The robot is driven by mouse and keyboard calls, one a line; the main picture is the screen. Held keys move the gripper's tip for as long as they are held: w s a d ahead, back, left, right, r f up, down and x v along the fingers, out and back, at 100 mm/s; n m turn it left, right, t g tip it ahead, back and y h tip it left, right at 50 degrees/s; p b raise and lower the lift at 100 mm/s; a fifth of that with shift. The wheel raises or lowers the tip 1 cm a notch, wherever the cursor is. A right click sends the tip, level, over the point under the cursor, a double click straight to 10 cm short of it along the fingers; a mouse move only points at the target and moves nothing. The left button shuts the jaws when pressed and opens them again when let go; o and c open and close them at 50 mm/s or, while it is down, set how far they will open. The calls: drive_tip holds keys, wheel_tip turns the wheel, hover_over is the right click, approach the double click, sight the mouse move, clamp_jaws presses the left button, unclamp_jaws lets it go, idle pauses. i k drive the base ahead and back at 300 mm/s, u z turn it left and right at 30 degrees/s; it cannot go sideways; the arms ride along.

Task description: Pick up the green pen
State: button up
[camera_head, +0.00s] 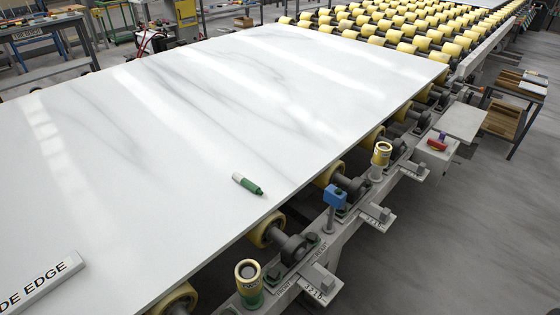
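The green pen (249,185) is a short, thick marker with a white part at its upper left and a green part at its lower right. It lies on its side on the large white stone slab (200,110), close to the slab's right edge. Nothing touches or covers it. My gripper is not in view.
A bar with lettering (40,286) lies on the slab at the lower left. Yellow rollers (268,230) and a metal frame run along the slab's right edge, with a blue block (334,196) on a post. The slab around the pen is clear. Grey floor (470,240) lies to the right.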

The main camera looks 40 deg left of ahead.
sight(253, 188)
drive_tip(key=i, duration=0.5)
drive_tip(key=u, duration=3.05)
drive_tip(key=i, duration=0.5)
